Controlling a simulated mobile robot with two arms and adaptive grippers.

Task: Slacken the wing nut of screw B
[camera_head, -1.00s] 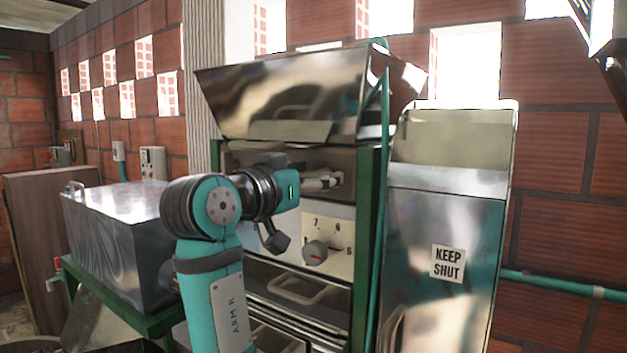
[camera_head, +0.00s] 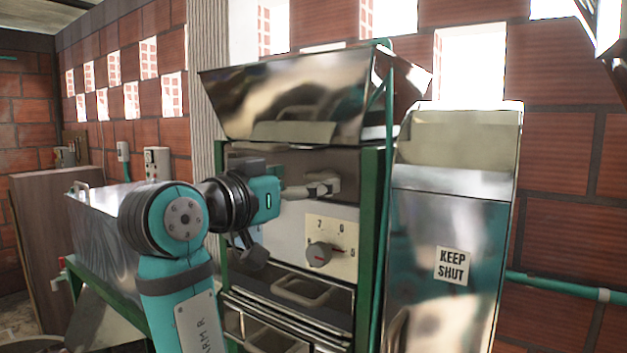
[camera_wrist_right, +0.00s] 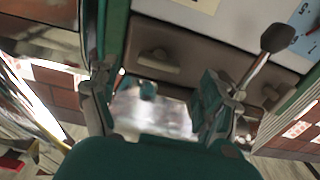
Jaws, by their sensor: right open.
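My right gripper (camera_head: 268,200) is in front of the machine's recess, left of the dial panel. Its fingers are largely hidden in the head view. In the right wrist view (camera_wrist_right: 153,85) they are spread with nothing between them. A pale, handle-like piece (camera_head: 320,188), possibly a wing nut, shows in the recess just right of the gripper. In the wrist view, a similar pale piece (camera_wrist_right: 158,62) sits on a brown bar, ahead of the fingers. I see no readable letter B. My left gripper is not in view.
A dark rod with a rounded end (camera_head: 255,258) hangs below my right gripper; its attachment is unclear. A dial knob (camera_head: 320,255) sits low right. A green post (camera_head: 367,240) and steel "KEEP SHUT" cover (camera_head: 440,225) stand right. A steel box (camera_head: 95,235) stands left.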

